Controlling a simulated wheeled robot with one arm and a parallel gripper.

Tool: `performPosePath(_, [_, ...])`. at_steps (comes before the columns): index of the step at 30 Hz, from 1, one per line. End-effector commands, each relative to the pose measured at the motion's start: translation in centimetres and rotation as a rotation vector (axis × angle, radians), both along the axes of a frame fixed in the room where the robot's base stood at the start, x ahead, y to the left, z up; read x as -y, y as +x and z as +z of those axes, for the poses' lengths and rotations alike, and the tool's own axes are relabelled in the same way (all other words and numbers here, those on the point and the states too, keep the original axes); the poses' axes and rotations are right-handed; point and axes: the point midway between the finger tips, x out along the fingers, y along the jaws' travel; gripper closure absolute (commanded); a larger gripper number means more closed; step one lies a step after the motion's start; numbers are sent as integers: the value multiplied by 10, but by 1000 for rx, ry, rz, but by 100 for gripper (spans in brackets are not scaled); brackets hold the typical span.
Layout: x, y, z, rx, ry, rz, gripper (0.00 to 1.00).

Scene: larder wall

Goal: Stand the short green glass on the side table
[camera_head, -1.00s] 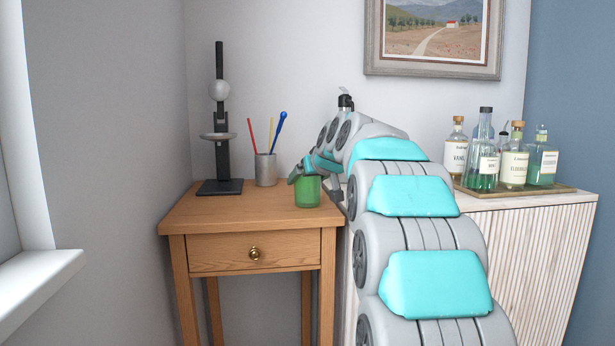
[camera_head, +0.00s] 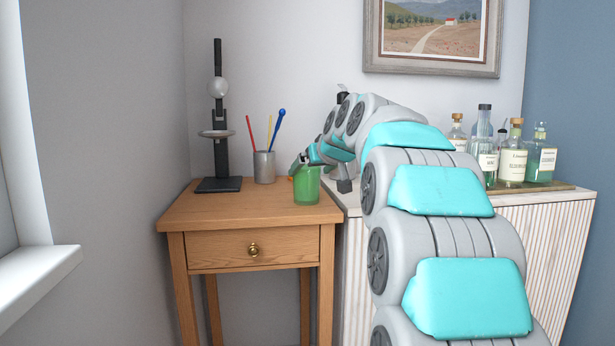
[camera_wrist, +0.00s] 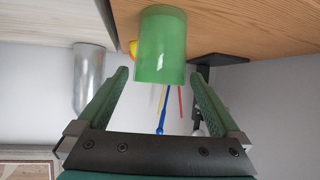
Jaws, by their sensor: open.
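The short green glass (camera_head: 307,188) stands upright on the right part of the wooden side table (camera_head: 215,212). It also shows in the wrist view (camera_wrist: 160,48), where the picture is upside down. My gripper (camera_wrist: 160,77) is open, with one finger on each side of the glass's near end and a gap on both sides. Most of the glass lies beyond the fingertips. In the head view my gripper (camera_head: 300,163) is at the top of the glass, partly hidden by my arm. The glass looks empty.
A metal cup with colored sticks (camera_head: 264,167) and a black stand (camera_head: 219,150) are at the back of the table. A cabinet (camera_head: 530,215) adjoins on the right, bearing a bottle tray (camera_head: 560,186). A silver cylinder (camera_wrist: 90,75) stands near my gripper. The table's front left is clear.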

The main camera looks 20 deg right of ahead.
Motion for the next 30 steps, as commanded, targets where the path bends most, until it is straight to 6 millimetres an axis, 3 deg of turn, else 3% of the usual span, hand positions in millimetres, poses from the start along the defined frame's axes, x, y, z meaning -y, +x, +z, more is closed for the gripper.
performPosePath(9, [-5, -56, 31, 3, 0, 0, 0])
performPosePath(21, [-7, -67, 33, -7, 3, 2, 0])
performPosePath(23, [-13, -68, 26, -23, 8, 8, 0])
performPosePath(26, [-34, -76, 0, -87, 30, 27, 0])
performPosePath(30, [-80, -104, -62, -241, 71, 67, 0])
